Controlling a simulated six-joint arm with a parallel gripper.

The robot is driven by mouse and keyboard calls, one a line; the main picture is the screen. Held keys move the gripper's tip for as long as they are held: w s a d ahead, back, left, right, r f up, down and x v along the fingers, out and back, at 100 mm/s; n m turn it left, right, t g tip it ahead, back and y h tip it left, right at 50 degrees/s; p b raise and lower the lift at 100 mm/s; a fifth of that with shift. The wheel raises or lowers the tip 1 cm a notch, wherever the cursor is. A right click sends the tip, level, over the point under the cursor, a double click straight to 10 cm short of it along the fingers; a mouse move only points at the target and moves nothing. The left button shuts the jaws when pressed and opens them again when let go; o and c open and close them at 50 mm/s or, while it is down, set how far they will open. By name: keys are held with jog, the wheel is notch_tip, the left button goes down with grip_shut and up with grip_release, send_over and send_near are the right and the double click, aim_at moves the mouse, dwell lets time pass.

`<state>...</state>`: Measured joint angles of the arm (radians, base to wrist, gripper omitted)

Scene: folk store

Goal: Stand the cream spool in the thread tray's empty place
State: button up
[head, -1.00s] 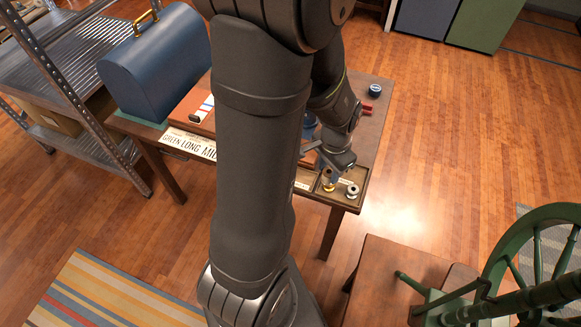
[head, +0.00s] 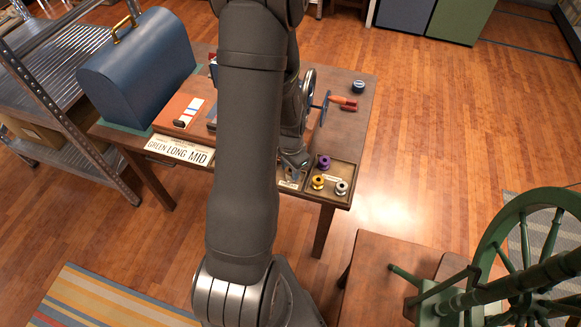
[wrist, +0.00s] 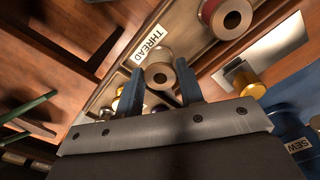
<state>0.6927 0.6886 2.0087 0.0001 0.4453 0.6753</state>
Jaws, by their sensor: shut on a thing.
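The cream spool (wrist: 159,75) shows end-on between the two blue fingertips of my gripper (wrist: 162,84) in the wrist view; my gripper is shut on it. A "THREAD" label (wrist: 152,42) lies just beyond it. In the head view my gripper (head: 295,163) is low over the tray at the table's front edge, left of a purple spool (head: 323,163); the cream spool cannot be made out there. The thread tray's wooden rim (wrist: 188,43) runs beside the label. Whether the spool touches the tray floor I cannot tell.
Yellow (head: 318,182) and silver (head: 341,187) spools stand in the tray section right of my gripper. A red spool (wrist: 228,16) is near the THREAD label. A blue box (head: 140,65), a plate (head: 180,150) and a dark round tin (head: 358,87) are on the table. A green wheel (head: 515,245) stands right.

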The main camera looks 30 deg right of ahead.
jog(key=shift+f, duration=0.15)
jog(key=o, duration=0.7)
notch_tip(320, 180, up, 12)
jog(key=shift+r, duration=0.2)
dwell(0.3)
jog(key=shift+f, duration=0.1)
notch_tip(320, 180, down, 12)
jog(key=shift+f, duration=0.1)
jog(key=shift+r, duration=0.2)
dwell(0.7)
